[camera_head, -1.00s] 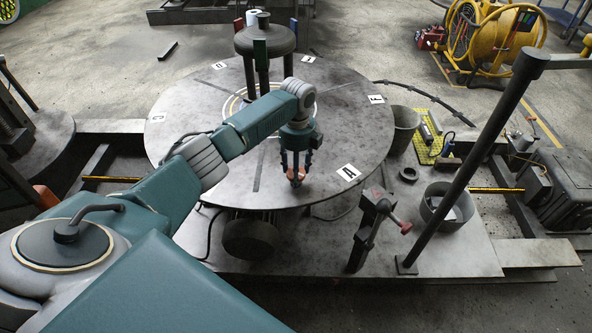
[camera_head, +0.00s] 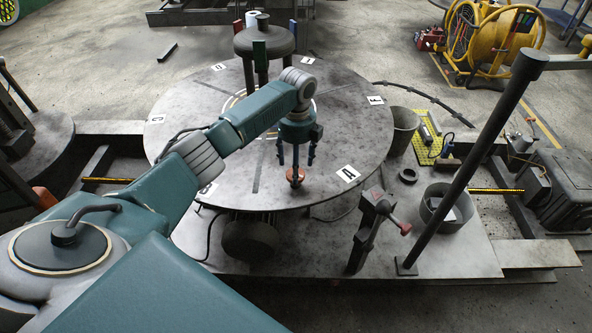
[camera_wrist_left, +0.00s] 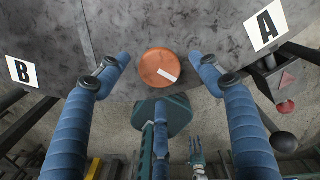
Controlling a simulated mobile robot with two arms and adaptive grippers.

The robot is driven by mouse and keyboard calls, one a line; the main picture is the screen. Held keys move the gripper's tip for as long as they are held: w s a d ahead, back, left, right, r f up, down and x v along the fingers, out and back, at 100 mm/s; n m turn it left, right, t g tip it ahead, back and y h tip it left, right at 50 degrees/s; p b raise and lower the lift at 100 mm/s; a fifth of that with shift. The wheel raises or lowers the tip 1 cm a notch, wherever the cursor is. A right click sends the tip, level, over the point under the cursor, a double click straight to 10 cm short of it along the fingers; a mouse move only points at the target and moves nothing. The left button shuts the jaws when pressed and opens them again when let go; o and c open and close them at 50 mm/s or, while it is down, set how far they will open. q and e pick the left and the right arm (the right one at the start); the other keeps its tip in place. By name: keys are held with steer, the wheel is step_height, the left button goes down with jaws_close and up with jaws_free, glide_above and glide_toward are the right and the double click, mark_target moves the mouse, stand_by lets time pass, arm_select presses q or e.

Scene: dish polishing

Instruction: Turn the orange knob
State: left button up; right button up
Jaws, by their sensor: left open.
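The orange knob (camera_head: 296,175) is a round disc near the front edge of the large round metal table (camera_head: 200,130). In the left wrist view the orange knob (camera_wrist_left: 153,63) carries a white line slanting down to the right. My left gripper (camera_head: 296,160) is above the knob with its blue fingers spread. In the left wrist view its two side fingers (camera_wrist_left: 160,66) stand apart to the left and right of the knob without touching it. Nothing is between the fingertips.
Letter label A (camera_head: 347,173) lies right of the knob, and label B (camera_wrist_left: 22,71) lies left. A dark post with a red-tipped lever (camera_head: 370,228) stands right of the table's front. A tall pole (camera_head: 470,160) rises further right.

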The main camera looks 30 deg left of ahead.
arm_select(q)
step_height(320, 180, up, 9)
stand_by(0.3)
steer(key=shift+w+r, duration=0.1)
